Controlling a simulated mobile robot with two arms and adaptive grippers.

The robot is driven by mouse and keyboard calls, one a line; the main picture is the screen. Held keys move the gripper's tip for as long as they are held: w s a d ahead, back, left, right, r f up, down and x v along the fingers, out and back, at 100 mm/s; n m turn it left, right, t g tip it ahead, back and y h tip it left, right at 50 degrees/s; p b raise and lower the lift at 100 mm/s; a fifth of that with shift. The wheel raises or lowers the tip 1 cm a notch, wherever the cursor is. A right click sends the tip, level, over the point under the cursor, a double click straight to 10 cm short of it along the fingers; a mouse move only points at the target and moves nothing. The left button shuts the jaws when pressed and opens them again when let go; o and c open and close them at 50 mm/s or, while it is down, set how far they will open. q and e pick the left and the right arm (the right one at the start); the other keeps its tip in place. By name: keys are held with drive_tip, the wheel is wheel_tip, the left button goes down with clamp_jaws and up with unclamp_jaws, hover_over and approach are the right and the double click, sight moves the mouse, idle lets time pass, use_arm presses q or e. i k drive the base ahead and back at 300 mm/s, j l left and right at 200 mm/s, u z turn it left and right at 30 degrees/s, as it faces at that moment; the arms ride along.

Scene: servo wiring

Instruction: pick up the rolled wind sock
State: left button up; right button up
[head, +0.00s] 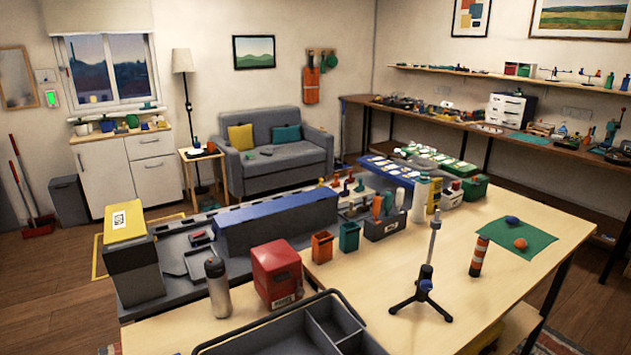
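A small roll with orange, white and dark bands (479,256), which looks like the rolled wind sock, stands upright and slightly tilted on the light wooden table (545,232). It is on the right part of the table, apart from the things around it. Neither of my grippers shows in the head view.
A tripod stand (428,272) is left of the roll. A green mat (515,240) with a blue and an orange ball lies to its right. A red box (277,272), a grey bottle (217,288) and a dark compartment tray (338,322) are at front left. The table's front right is clear.

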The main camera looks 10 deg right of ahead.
sight(483, 242)
drive_tip(key=l+z, duration=0.1)
drive_tip(key=z, duration=1.15)
drive_tip(key=i+l, duration=0.15)
drive_tip(key=l, duration=0.25)
drive_tip(key=i+l+u, duration=0.1)
drive_tip(key=l, duration=0.25)
drive_tip(key=i+l, duration=0.15)
drive_tip(key=l, duration=0.25)
